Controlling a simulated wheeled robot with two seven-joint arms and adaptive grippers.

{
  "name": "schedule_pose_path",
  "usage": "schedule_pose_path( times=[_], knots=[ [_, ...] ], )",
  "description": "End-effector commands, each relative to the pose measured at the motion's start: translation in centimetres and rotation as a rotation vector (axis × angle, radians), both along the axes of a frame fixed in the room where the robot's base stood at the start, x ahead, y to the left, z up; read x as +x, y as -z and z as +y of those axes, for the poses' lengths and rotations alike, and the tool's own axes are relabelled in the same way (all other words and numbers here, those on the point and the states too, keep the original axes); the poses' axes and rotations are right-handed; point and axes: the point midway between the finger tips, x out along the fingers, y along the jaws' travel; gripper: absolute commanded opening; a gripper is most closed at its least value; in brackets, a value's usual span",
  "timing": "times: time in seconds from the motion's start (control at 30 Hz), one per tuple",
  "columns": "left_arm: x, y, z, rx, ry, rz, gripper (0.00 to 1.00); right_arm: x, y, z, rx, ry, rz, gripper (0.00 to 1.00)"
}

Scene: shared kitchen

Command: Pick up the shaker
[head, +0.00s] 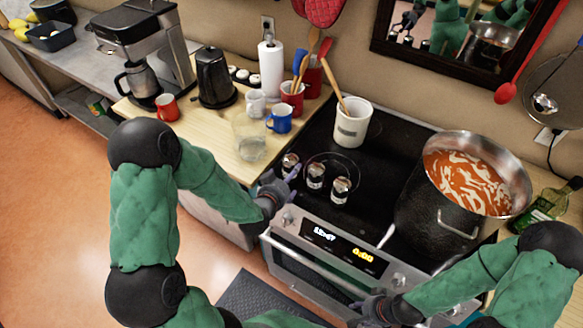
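Three small glass shakers with metal tops stand in a row at the front left of the black stovetop: the left shaker (290,164), the middle shaker (315,176) and the right shaker (340,189). My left gripper (281,177) is at the stove's front left edge, just in front of the left shaker. Its fingers look spread, with nothing seen held. I cannot tell whether it touches that shaker. My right gripper (362,306) is low in front of the oven door, away from the shakers. Its fingers are small and dark, so their opening is unclear.
A large pot of red soup (468,182) stands on the stove's right. A white utensil crock (352,124) stands behind the shakers. A clear glass pitcher (250,138), a blue mug (280,118) and a red mug (167,107) stand on the wooden counter at left.

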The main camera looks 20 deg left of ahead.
Motion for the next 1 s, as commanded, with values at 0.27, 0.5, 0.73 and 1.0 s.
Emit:
schedule_pose_path(
  times=[0.27,0.5,0.73,1.0],
  knots=[
    [1.6,0.7,0.1,-0.001,0.001,0.001,1.00,0.1,0.1,0.0,0.000,0.000,-0.001,0.40],
    [4.5,1.5,0.6,-0.001,0.001,0.002,1.00,0.1,0.4,0.0,0.000,0.001,-0.002,0.40],
    [6.1,2.1,0.6,-0.002,0.001,0.001,1.00,0.1,0.5,0.0,0.000,0.001,-0.002,0.40],
    [6.2,2.2,0.6,-0.001,0.001,0.001,0.92,0.1,0.5,0.0,0.000,0.001,-0.002,0.40]
  ],
)
